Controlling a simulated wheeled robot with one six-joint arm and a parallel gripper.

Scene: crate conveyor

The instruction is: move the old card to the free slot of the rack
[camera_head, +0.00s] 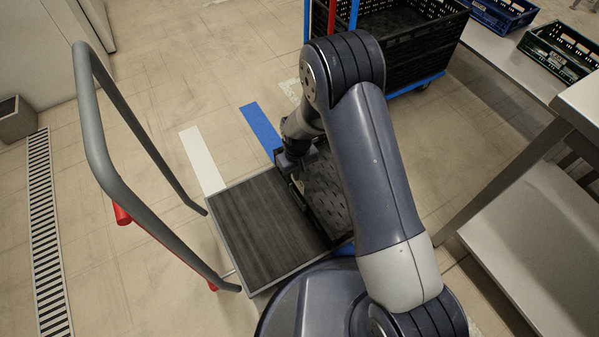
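My gripper (297,180) points down near the middle of the view, partly hidden by my own arm. It is over or beside a black perforated crate (322,190), at the right edge of a flat trolley. I cannot tell whether its fingers are open or shut, or whether they hold anything. I cannot make out a card or a card rack in this view. My arm covers part of the black crate.
The trolley has a dark ribbed deck (262,232) and a grey tube handle (130,120) at left. Black crates (425,50) stand on a blue dolly (415,85). A steel table (505,55) at right bears a blue crate (500,14) and a green-rimmed crate (560,50).

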